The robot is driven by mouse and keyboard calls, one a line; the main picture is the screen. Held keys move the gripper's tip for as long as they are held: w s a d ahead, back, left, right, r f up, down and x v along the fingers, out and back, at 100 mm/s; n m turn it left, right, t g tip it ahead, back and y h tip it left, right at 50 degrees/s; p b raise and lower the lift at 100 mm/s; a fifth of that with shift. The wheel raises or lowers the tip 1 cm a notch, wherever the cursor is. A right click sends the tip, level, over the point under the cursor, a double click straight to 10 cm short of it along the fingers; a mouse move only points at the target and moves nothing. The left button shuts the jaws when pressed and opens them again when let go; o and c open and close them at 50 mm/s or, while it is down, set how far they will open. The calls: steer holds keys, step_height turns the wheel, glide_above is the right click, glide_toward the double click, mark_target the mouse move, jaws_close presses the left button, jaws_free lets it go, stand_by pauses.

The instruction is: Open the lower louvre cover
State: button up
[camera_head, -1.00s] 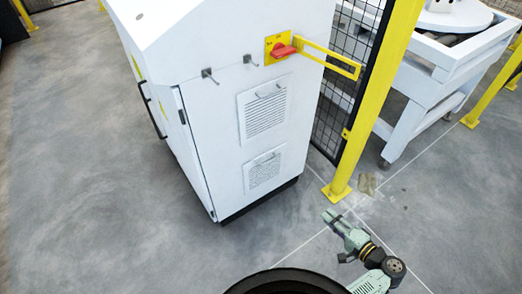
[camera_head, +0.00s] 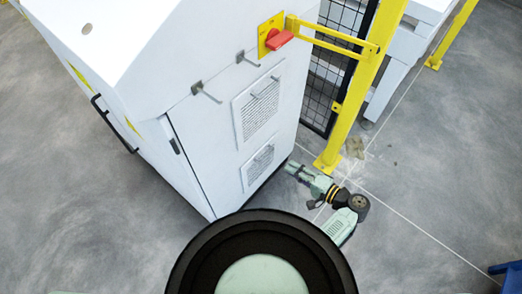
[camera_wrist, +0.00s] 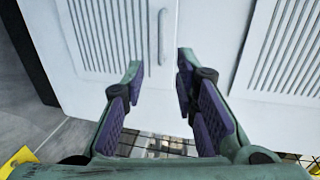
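The lower louvre cover (camera_head: 258,165) is a small white slatted panel low on the cabinet's face and looks closed. In the wrist view the lower cover (camera_wrist: 95,35) is at upper left, with its slim bar handle (camera_wrist: 162,37) along its right edge. My gripper (camera_wrist: 160,65) is open and empty. The handle appears between and beyond the fingertips; I see no contact. In the head view my gripper (camera_head: 290,168) is just right of the lower cover. The upper louvre cover (camera_head: 257,105) sits above it and is also at the right of the wrist view (camera_wrist: 285,45).
The white cabinet (camera_head: 190,110) carries a red switch (camera_head: 279,39) on a yellow plate and two hooks. A yellow post (camera_head: 360,95) with black mesh fencing stands close right of my arm.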

steer(key=p+x, duration=0.2)
steer(key=x, duration=0.9)
steer(key=shift+c, duration=0.4)
jaws_close()
steer(key=shift+d, duration=0.1)
